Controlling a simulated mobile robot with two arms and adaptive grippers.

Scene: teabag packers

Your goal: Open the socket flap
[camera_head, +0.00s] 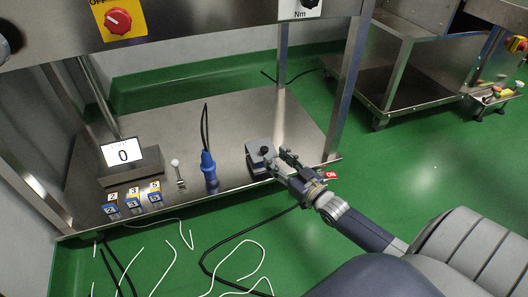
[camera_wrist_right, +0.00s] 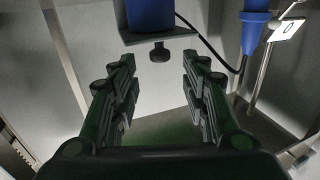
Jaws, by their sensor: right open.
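The socket (camera_head: 256,166) is a small grey box near the right front edge of the steel shelf, with a black knob (camera_head: 265,150) on its upper part. In the right wrist view, a blue part of the socket (camera_wrist_right: 150,13) shows at the top, with a dark plate and the black knob (camera_wrist_right: 160,52) below it. My right gripper (camera_head: 284,160) is just right of the socket. Its fingers (camera_wrist_right: 158,78) are open and empty, with the knob ahead between them and apart from them. Whether the flap is raised is unclear. My left gripper is out of view.
A blue plug (camera_head: 209,172) with a black cable stands left of the socket. A display reading 0 (camera_head: 123,152), a small white-topped lever (camera_head: 177,172) and numbered blocks (camera_head: 133,200) are farther left. A steel post (camera_head: 345,90) rises behind the gripper. Loose cables lie on the green floor.

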